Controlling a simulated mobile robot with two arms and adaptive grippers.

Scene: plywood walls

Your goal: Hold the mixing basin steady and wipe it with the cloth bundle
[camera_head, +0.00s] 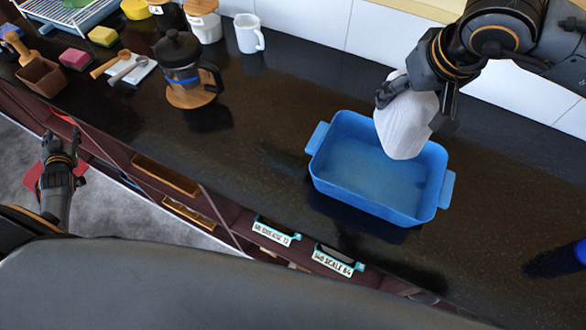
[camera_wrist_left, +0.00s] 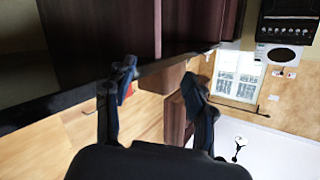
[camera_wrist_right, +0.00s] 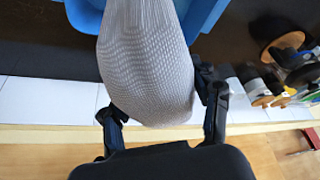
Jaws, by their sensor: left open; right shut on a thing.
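The blue mixing basin (camera_head: 365,172) sits on the dark countertop, right of the middle in the head view. My right gripper (camera_head: 418,98) is shut on the white cloth bundle (camera_head: 405,122) and holds it over the basin's back right part. I cannot tell whether the cloth touches the basin floor. The right wrist view shows the ribbed cloth (camera_wrist_right: 147,70) between the fingers, with part of the basin (camera_wrist_right: 205,12) beyond it. My left gripper (camera_head: 62,150) is open and empty, away from the basin, over the floor in front of the counter. It also shows open in the left wrist view (camera_wrist_left: 158,85).
A French press (camera_head: 182,65) on a wooden trivet stands left of the basin. A white mug (camera_head: 249,34) and a lidded canister (camera_head: 204,22) stand by the back wall. The counter between press and basin is clear.

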